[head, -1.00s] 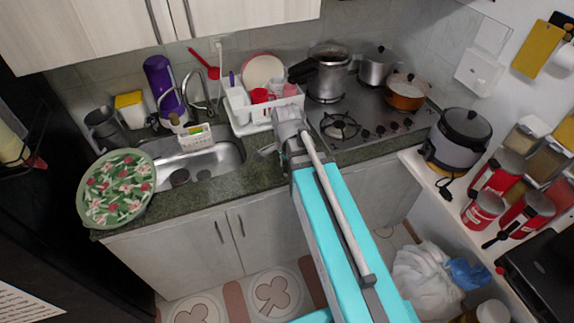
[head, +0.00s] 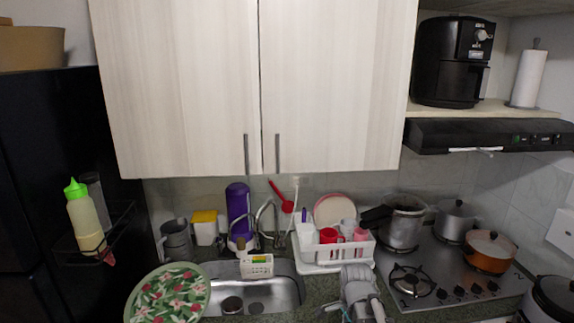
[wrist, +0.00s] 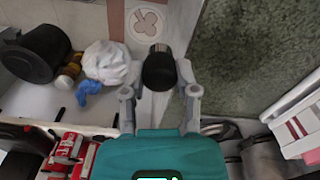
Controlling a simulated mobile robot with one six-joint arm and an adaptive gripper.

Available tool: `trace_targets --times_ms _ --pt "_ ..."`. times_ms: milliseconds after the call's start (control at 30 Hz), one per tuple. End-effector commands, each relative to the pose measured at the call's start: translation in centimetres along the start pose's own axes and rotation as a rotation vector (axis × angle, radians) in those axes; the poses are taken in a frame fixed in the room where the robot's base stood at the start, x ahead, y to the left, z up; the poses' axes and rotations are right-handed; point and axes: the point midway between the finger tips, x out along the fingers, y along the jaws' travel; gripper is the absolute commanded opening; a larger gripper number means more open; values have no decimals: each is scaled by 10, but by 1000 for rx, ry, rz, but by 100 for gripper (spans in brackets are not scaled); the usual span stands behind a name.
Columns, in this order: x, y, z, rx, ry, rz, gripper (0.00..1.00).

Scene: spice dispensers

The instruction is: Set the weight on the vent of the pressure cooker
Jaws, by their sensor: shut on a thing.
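The pressure cooker (head: 402,230) is a silver pot with a black handle, standing at the back left of the stove (head: 440,280). Its vent is too small to make out. My gripper (head: 360,278) is low in the head view, in front of the dish rack and left of the stove, apart from the cooker. In the wrist view my gripper (wrist: 158,88) is shut on a small black cylinder with a silvery end, which looks like the weight (wrist: 159,70). In the head view the weight cannot be made out.
A white dish rack (head: 318,266) with cups stands left of the cooker. Another silver pot (head: 455,220) and an orange pot (head: 489,252) share the stove. A black range hood (head: 490,135) hangs above. A patterned green plate (head: 168,295) lies left of the sink (head: 262,295).

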Motion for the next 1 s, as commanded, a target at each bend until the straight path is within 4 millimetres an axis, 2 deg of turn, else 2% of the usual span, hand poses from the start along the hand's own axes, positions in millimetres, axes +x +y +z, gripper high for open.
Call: trace_targets --times_ms 233,667,1000 --pt "-6 0 0 -7 0 0 0" --pt "-38 0 0 -72 0 2 0" --pt "-39 0 0 -84 0 2 0"
